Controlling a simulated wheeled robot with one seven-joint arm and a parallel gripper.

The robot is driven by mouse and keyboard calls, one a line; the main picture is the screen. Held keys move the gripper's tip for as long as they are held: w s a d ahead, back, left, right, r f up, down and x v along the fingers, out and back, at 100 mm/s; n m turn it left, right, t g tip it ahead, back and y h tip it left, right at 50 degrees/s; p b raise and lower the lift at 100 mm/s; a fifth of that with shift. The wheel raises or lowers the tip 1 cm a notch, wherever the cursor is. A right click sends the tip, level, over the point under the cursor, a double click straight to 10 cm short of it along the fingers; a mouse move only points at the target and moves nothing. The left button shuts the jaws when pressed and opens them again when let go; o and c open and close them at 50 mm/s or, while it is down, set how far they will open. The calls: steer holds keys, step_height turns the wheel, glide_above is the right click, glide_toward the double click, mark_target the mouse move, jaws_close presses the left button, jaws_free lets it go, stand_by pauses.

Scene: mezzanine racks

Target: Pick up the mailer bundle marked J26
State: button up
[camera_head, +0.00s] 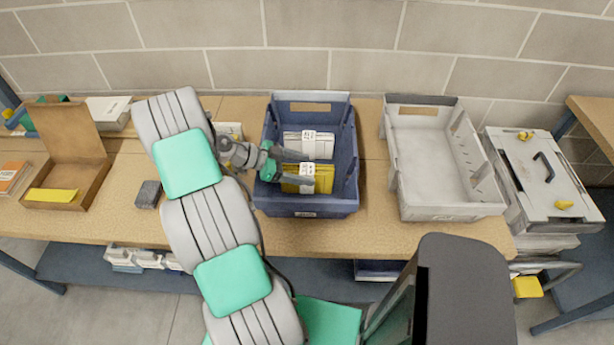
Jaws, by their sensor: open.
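Two mailer bundles lie in the blue crate (357,165) on the bench. The rear one is a white bundle (321,146) with a paper label. The front one is a yellow bundle (325,180), also with a white label. The label marks are too small to read, so I cannot tell which is J26. My gripper (301,168) reaches into the crate from the left. Its open fingers lie around the level of the two labels, over the front part of the bundles. I cannot tell whether they touch either bundle.
An empty grey crate (398,182) stands to the right of the blue crate. A grey case (530,175) with yellow latches is farther right. An open cardboard box (93,183) and a small dark block (148,195) are at the left. A block wall rises behind.

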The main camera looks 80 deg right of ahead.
jaws_close()
stand_by(0.7)
